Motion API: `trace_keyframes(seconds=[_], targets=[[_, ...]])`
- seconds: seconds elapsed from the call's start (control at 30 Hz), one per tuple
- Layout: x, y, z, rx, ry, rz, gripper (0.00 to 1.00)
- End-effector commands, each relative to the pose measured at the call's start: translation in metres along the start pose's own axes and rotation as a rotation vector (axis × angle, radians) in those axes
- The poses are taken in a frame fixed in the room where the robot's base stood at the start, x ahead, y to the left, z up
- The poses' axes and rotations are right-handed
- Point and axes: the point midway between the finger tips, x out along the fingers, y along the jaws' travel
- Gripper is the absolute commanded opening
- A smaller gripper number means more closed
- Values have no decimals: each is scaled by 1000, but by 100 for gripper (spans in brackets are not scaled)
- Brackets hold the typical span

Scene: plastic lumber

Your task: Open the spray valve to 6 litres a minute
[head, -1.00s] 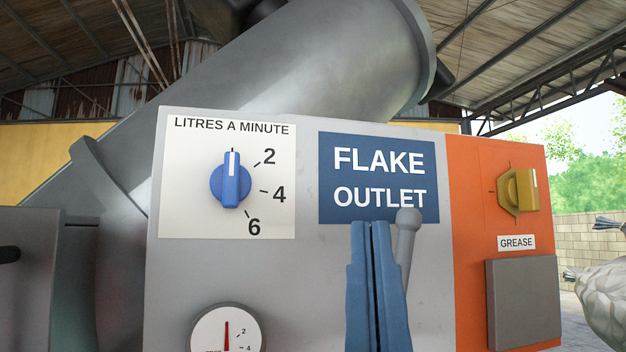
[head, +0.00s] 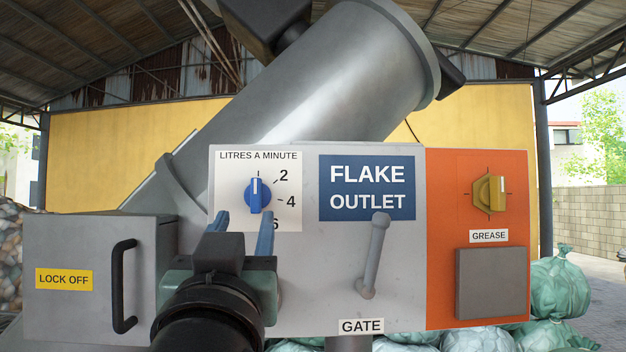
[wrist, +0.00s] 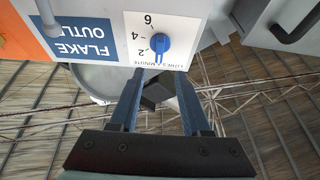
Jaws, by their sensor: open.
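The spray valve is a blue knob (head: 258,196) on a white "LITRES A MINUTE" plate (head: 228,178) with marks 2, 4 and 6. Its white line points straight up, at the unnumbered tick above. My gripper (head: 245,222) is open and empty, with one blue finger low left of the knob and the other just below it, partly covering the 6. In the wrist view the picture is upside down; the knob (wrist: 161,48) lies beyond and between the fingertips (wrist: 159,73), apart from them.
A grey gate lever (head: 374,255) stands right of my gripper. A yellow grease knob (head: 489,195) is on the orange panel. A "LOCK OFF" cabinet (head: 65,305) with a black handle (head: 122,285) stands at left.

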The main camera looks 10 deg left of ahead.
Motion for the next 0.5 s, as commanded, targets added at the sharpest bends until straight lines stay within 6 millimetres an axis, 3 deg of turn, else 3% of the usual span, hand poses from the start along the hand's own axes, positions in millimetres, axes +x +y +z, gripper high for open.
trace_keyframes(seconds=[0.2,0.5], targets=[[50,1,-7,-3,-1,2,48],[93,0,-4,-2,1,1,48]])
